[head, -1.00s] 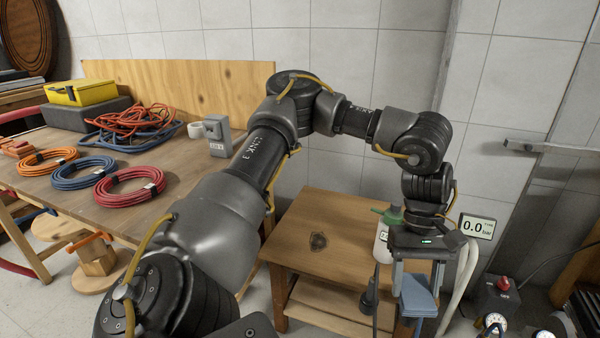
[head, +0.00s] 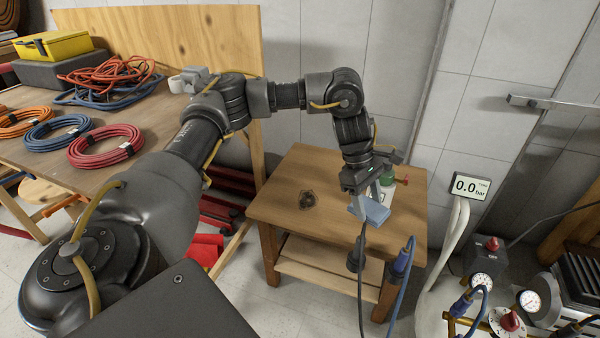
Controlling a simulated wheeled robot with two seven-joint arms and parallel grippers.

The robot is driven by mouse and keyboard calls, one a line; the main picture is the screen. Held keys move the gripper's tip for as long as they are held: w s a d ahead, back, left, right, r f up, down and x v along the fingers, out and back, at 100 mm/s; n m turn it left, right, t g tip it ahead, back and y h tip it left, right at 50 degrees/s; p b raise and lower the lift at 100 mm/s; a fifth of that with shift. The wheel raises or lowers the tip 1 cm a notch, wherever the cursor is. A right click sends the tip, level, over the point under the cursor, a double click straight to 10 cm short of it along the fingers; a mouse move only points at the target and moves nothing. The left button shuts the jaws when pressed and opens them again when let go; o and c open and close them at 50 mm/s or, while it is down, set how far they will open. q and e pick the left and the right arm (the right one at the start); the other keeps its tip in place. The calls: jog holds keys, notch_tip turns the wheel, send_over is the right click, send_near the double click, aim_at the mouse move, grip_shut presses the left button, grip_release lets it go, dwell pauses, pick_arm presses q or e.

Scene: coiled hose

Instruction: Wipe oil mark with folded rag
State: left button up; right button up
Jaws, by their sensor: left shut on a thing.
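The oil mark (head: 308,199) is a dark blotch on the top of the small wooden table (head: 283,226). My left gripper (head: 370,208) points down over the right part of this table and is shut on the blue folded rag (head: 374,211). The rag is to the right of the mark and apart from it. I cannot tell whether it touches the tabletop. My right gripper does not show.
A white bottle with a green top (head: 389,187) stands just behind the rag, partly hidden by my gripper. The tabletop between rag and mark is clear. Coiled hoses (head: 105,146) lie on the left bench.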

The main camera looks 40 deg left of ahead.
pick_arm(q)
jog(key=a+f+n+t+y, duration=0.1)
jog(key=a+f+n, duration=0.2)
jog(key=a, duration=0.5)
jog(key=w+a+f+n+t, duration=0.1)
jog(key=a+f+n, duration=0.3)
jog(key=a+n, duration=0.2)
jog(key=w+a+f+n+t+y+b, duration=0.1)
jog(key=a+f+n, duration=0.3)
jog(key=a, duration=0.6)
jog(key=shift+a+f+t+y, duration=0.2)
jog(key=shift+t+y, duration=0.1)
jog(key=shift+t, duration=0.3)
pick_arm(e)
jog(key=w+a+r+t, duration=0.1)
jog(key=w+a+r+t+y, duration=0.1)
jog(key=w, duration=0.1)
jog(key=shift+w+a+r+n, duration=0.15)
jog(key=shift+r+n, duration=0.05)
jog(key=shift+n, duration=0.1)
